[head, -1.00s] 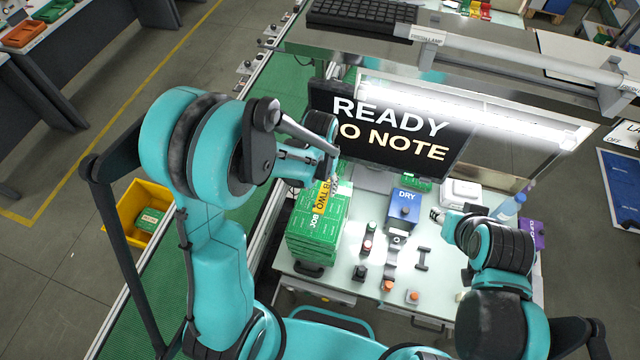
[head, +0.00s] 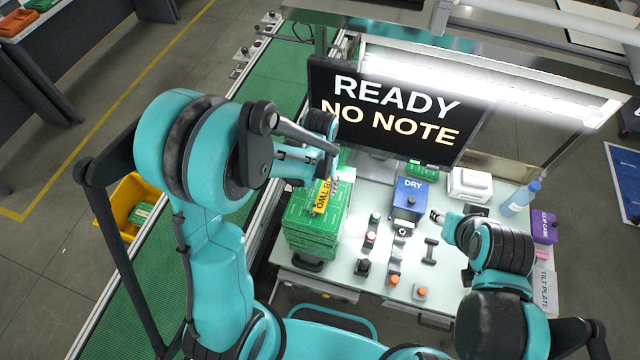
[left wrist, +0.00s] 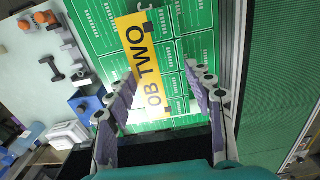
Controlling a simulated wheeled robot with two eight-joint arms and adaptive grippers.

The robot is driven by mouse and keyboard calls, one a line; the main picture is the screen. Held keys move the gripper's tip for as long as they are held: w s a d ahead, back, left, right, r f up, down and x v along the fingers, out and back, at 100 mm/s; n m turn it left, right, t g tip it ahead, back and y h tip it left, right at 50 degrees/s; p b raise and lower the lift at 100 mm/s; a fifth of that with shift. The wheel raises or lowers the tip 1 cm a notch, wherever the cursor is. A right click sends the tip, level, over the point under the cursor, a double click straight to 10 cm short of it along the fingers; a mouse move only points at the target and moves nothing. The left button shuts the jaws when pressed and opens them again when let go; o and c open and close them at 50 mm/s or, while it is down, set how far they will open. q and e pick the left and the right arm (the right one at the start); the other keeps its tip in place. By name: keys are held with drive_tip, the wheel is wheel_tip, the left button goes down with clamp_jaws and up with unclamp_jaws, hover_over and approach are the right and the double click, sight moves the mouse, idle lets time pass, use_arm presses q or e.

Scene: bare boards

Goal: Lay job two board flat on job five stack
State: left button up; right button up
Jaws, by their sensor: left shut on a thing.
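The job two board (head: 322,197) is green with a yellow label, of which "B TWO" shows in the head view. My left gripper (head: 332,172) is shut on it, over the stack at the table's left side. In the left wrist view the board's label (left wrist: 150,70) lies between the two fingers (left wrist: 165,95). The green stack (head: 312,243) is directly under the board, and its own label is hidden. I cannot tell whether the board touches the stack. My right gripper (head: 438,216) is beside the blue DRY box (head: 408,197); its finger opening is unclear.
A black monitor (head: 395,110) reading "READY NO NOTE" stands behind. Small fixtures and buttons, such as an orange one (head: 420,291), stand right of the stack. A white box (head: 470,183), a bottle (head: 520,198) and a purple clip case (head: 544,227) are at the right. A yellow bin (head: 125,195) is at left.

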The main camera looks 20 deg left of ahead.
use_arm(q)
drive_tip(key=shift+f+b, duration=0.4)
idle(0.3)
drive_tip(key=o, duration=1.2)
drive_tip(key=shift+o, duration=0.2)
wheel_tip(320, 180, up, 12)
drive_tip(key=shift+r, duration=0.1)
wheel_tip(320, 180, up, 12)
idle(0.4)
